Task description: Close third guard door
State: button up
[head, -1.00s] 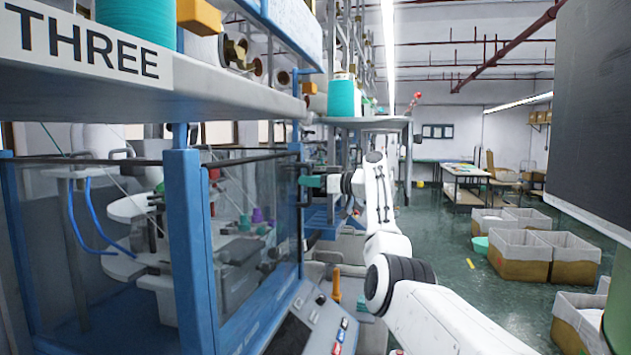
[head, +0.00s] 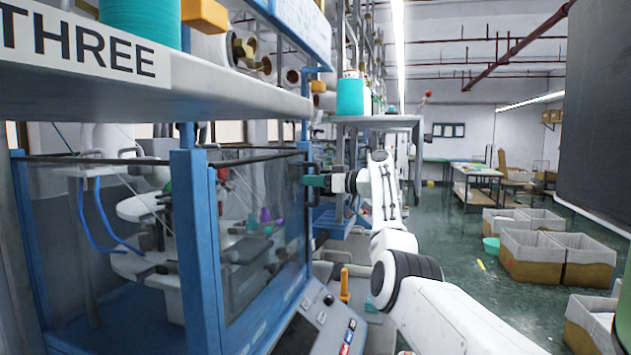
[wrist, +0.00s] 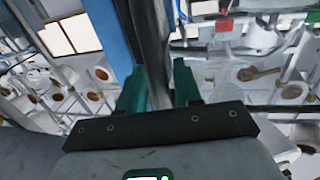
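The guard door (head: 258,225) is a clear panel with a dark top edge, in a blue frame below the shelf marked THREE. It stands at or near the blue post (head: 196,240); I cannot tell whether it is fully shut. A black handle (head: 306,186) is at its right edge. My gripper (head: 316,180) is at this handle, reaching in from the right. In the wrist view, the green fingers of my gripper (wrist: 160,88) stand apart on either side of a dark upright bar (wrist: 154,60), which appears to fill the gap. The fingertips' contact is partly hidden.
Bins (head: 530,256) stand on the green floor at right.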

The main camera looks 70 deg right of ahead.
jog(key=shift+a+f, duration=0.1)
jog(key=shift+a, duration=0.05)
jog(key=shift+s+f, duration=0.1)
jog(key=shift+s, duration=0.25)
jog(key=s+a+b, duration=0.1)
jog(key=s+b, duration=0.2)
jog(key=s, duration=0.7)
jog(key=shift+s, duration=0.1)
dwell(0.5)
